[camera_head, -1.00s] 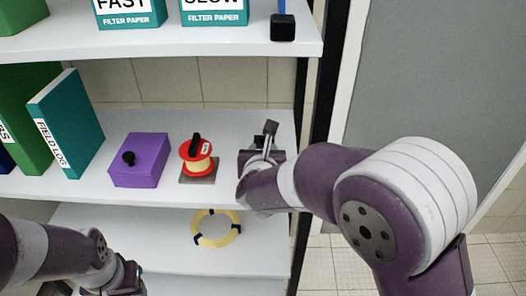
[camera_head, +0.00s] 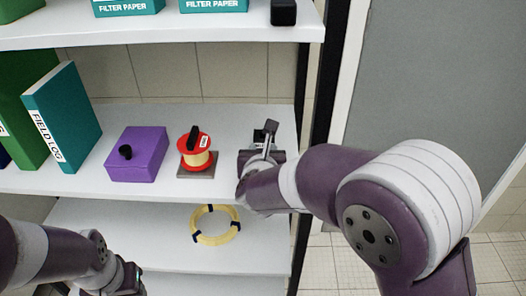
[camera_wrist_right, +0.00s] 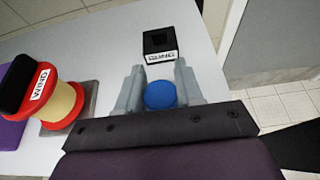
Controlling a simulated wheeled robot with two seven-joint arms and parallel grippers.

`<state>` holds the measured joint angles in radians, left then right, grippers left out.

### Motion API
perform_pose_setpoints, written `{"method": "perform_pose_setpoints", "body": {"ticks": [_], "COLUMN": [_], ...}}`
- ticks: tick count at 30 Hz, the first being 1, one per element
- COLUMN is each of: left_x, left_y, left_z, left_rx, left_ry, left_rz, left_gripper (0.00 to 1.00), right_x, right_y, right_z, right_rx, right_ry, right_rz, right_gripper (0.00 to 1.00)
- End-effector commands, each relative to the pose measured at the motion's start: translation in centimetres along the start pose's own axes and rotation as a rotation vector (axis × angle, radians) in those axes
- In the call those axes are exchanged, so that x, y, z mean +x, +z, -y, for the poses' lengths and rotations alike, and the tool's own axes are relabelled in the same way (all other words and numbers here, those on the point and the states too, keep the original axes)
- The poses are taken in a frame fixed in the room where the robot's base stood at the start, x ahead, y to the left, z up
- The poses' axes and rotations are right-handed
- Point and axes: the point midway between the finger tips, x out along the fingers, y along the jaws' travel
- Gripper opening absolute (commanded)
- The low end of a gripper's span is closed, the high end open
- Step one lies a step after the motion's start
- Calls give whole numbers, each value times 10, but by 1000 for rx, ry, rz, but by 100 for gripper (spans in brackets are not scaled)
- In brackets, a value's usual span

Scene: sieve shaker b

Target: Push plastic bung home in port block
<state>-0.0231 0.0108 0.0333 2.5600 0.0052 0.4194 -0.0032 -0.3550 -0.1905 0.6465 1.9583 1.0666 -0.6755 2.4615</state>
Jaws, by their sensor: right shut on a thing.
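The black port block (camera_wrist_right: 160,44), with a square opening on top and a white label, stands on the middle shelf in the right wrist view. In the head view it is mostly hidden behind my right gripper (camera_head: 264,152). In the right wrist view my right gripper (camera_wrist_right: 160,92) is shut on the round blue plastic bung (camera_wrist_right: 160,95), which sits between its two grey fingers. The bung appears apart from the block, on the near side of it. My left gripper (camera_head: 126,284) is low at the left; its fingers are not clear.
A red and yellow spool (camera_head: 196,157) on a grey base and a purple box (camera_head: 138,154) with a black knob stand left of my right gripper. A yellow ring (camera_head: 215,239) lies on the shelf below. A dark shelf post (camera_head: 309,90) is at the right.

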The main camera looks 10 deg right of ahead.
Motion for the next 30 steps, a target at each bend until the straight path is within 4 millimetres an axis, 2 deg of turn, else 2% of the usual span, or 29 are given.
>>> {"method": "perform_pose_setpoints", "body": {"ticks": [4,5,6,7,16,20,30], "left_x": [5,4,3,3,3,-1,-23], "left_y": [1,0,0,0,0,0,-3], "left_z": [0,0,0,0,0,0,0], "left_rx": [0,0,0,0,0,0,0], "left_ry": [0,0,0,0,0,0,0], "left_rz": [0,0,0,0,0,0,0], "left_gripper": [43,43,43,43,43,43,43], "right_x": [2,1,1,1,0,-13,-96], "right_y": [-4,-2,-2,-2,-2,0,2], "right_z": [0,0,0,0,0,-1,-2], "right_rx": [1,1,0,0,0,0,-2], "right_ry": [0,0,0,0,0,2,6], "right_rz": [0,1,0,0,0,1,1], "right_gripper": [7,46,59,66,66,66,66]}}
